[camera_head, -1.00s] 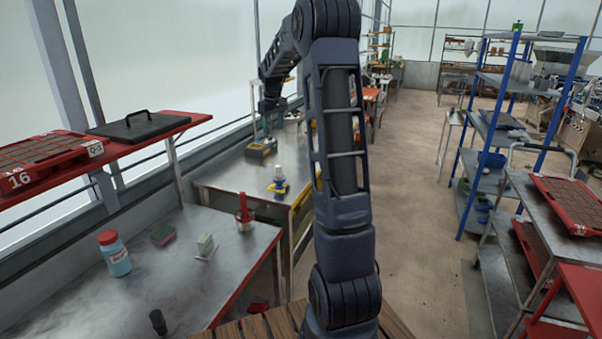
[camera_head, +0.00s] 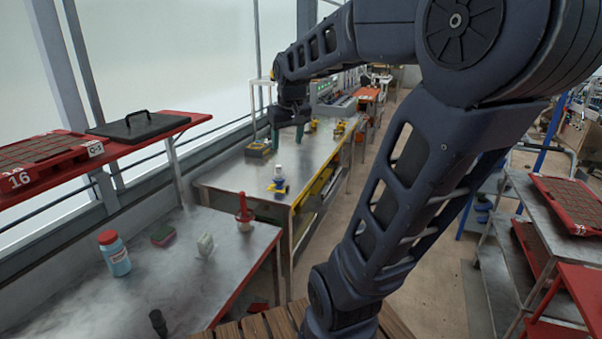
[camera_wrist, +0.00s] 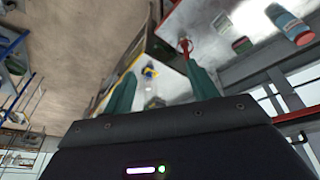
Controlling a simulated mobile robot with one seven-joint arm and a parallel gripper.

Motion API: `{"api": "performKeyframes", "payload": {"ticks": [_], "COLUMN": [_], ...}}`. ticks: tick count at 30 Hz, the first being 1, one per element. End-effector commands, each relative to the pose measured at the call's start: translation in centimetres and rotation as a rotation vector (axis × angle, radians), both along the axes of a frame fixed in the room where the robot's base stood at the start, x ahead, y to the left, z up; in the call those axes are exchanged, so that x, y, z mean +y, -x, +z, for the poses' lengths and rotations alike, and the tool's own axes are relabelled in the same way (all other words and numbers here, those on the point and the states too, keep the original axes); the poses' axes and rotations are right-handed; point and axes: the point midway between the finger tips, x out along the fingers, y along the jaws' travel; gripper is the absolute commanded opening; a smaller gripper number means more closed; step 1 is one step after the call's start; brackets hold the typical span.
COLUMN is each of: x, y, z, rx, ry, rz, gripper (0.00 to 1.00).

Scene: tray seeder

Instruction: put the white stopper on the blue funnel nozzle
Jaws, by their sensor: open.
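A small white piece (camera_head: 278,169), perhaps the stopper, shows just above a blue and yellow item (camera_head: 278,187) on the far metal bench. I cannot tell whether the two touch, or which part is the funnel nozzle. The blue and yellow item also shows between my fingers in the wrist view (camera_wrist: 150,72), some way off. My gripper (camera_head: 288,138) is open and empty, with green fingers, above the far bench and beyond the blue and yellow item.
A yellow and dark box (camera_head: 260,148) sits on the far bench behind the item. The near bench holds a red-handled tool (camera_head: 244,212), a white block (camera_head: 205,244), a sponge (camera_head: 163,235) and a blue bottle (camera_head: 115,255). A red shelf (camera_head: 165,137) juts out at left.

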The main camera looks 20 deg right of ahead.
Motion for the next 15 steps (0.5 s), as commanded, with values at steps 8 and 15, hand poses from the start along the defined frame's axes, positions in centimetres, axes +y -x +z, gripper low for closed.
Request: {"api": "performKeyframes", "payload": {"ticks": [8, 15], "x": [0.7, 0.9], "y": [8.1, 11.7], "z": [-2.7, -4.7], "rx": [-0.056, -0.081], "ry": [-0.037, -0.059], "rz": [-0.061, -0.093], "gripper": [0.58, 0.58]}}
